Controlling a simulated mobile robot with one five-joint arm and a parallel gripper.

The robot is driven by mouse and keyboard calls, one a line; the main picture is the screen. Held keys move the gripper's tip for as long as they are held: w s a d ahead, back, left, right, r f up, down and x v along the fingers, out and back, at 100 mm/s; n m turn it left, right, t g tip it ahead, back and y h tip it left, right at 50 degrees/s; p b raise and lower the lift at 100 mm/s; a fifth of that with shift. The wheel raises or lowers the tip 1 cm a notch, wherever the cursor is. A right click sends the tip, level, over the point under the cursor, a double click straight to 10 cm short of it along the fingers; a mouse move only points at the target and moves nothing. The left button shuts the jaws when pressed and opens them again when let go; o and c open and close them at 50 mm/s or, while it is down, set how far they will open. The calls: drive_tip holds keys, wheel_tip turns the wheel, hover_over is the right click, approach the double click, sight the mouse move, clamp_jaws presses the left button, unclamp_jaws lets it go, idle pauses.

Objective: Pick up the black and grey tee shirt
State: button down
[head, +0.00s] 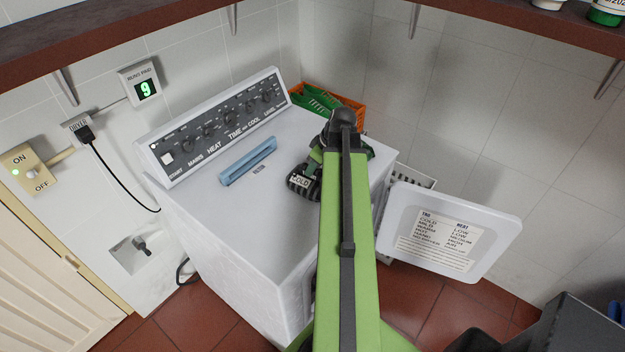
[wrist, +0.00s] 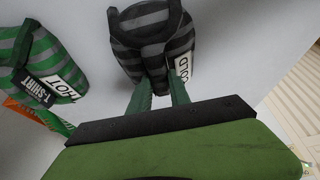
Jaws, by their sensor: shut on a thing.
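The black and grey tee shirt (head: 300,184) is a striped, folded bundle with a COLD label. In the head view it is over the white machine's top, left of my arm; I cannot tell whether it touches the surface. In the wrist view the tee shirt (wrist: 152,38) is at top centre, between and beyond my fingers. My gripper (wrist: 160,88) is shut on its near end. In the head view my gripper (head: 315,160) is partly hidden behind my arm.
A green and grey striped shirt (wrist: 48,60) labelled HOT is left in the wrist view. An orange basket (head: 352,113) holds green cloth at the machine's back corner. The white machine (head: 245,225) has a blue handle-like strip (head: 247,162) on top. An open white door (head: 450,228) juts out right.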

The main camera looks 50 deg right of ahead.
idle(0.7)
drive_tip(key=shift+r+p, duration=0.65)
drive_tip(key=shift+p, duration=0.05)
wheel_tip(320, 180, up, 4)
drive_tip(key=p, duration=0.4)
drive_tip(key=s+d+r+p, duration=0.5)
drive_tip(key=s+d, duration=0.1)
drive_tip(key=d, duration=0.3)
drive_tip(key=shift+s+d+r+p, duration=0.3)
drive_tip(key=shift+d, duration=0.1)
